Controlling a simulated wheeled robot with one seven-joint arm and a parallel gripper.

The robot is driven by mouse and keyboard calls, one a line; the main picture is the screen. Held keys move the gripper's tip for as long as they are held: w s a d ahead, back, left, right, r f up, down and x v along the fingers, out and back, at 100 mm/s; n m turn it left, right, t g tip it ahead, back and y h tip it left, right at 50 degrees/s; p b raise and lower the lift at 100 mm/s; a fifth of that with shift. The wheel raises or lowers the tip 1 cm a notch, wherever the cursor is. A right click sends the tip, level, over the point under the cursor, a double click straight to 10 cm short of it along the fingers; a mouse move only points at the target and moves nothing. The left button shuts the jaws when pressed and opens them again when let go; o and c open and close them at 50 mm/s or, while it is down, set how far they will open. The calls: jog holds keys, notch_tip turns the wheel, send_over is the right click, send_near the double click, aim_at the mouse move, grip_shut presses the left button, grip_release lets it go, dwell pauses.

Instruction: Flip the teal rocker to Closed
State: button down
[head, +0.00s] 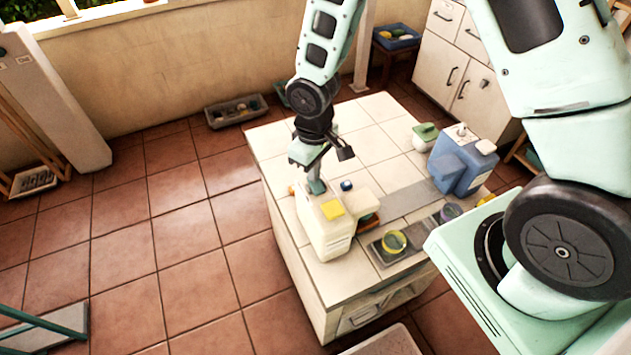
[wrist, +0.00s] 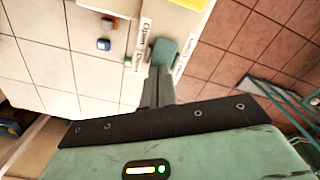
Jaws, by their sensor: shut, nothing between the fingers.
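The teal rocker (wrist: 163,51) shows in the wrist view on the edge of a cream box. A white label (wrist: 143,42) on its left seems to read Open, and another label (wrist: 183,62) is on its right. I cannot tell which way the rocker is tilted. My gripper (wrist: 157,92) is shut and empty, with its fingertips right at the rocker's near end; I cannot tell if they touch. In the head view my gripper (head: 316,184) points down over the back of the cream box (head: 325,235), and the rocker is hard to make out there.
The tiled counter (head: 375,148) also holds a yellow round item (head: 394,241) on a grey tray, a blue container (head: 462,160) and a green-topped white pot (head: 425,136). A blue-capped item (head: 346,185) stands close beside the box. The counter's back left is clear.

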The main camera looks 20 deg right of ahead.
jog(key=shift+f, duration=0.35)
jog(key=shift+r+p, duration=2.65)
jog(key=shift+r, duration=0.95)
jog(key=shift+f, duration=0.1)
jog(key=shift+s+a+b, duration=0.1)
jog(key=shift+a+b, duration=0.1)
jog(key=shift+b, duration=0.1)
jog(key=s+a+r+b, duration=0.2)
jog(key=s+b, duration=0.1)
jog(key=s, duration=0.3)
jog(key=s+a+r+n+b, duration=0.1)
jog(key=s+a+r+b, duration=0.1)
jog(key=s, duration=0.5)
jog(key=s+a+r+b, duration=0.2)
jog(key=s+r+b, duration=0.1)
jog(key=s+b, duration=0.3)
jog(key=shift+s+r+n+y, duration=0.15)
jog(key=shift+s+n+y, duration=0.15)
jog(key=shift+s+n, duration=0.15)
